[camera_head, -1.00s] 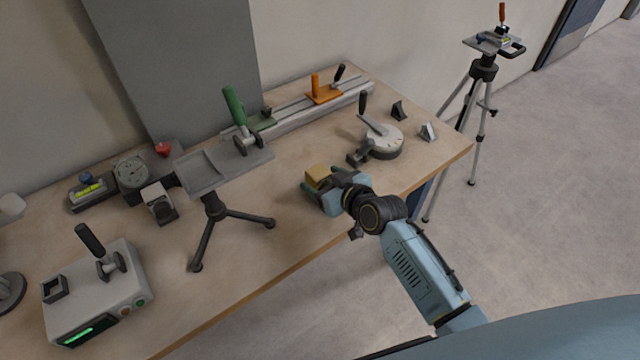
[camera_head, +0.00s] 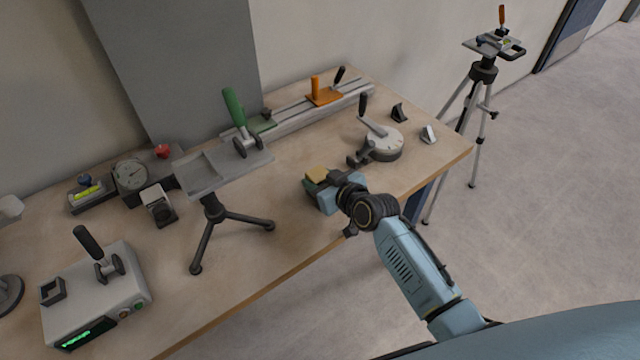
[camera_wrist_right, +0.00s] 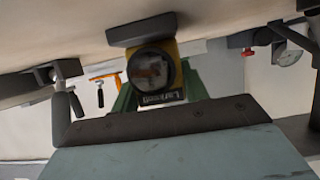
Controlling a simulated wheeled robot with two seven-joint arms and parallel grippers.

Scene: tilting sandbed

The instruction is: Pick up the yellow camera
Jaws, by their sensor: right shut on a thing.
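The yellow camera (camera_head: 316,173) is at my right gripper (camera_head: 314,186), over the front right part of the wooden table. In the right wrist view the yellow camera (camera_wrist_right: 152,72) shows a round dark lens and a dark plate at one end. My right gripper is shut on it, with a green finger showing on each side in the wrist view. The gripper hides most of the camera in the head view, and I cannot tell whether it touches the table. My left gripper is not in view.
A small tripod with a grey plate (camera_head: 212,176) stands left of my gripper. A round dial with a lever (camera_head: 382,143) is close behind it on the right. A rail with an orange clamp (camera_head: 323,97) runs along the back. A grey box (camera_head: 98,295) stands front left.

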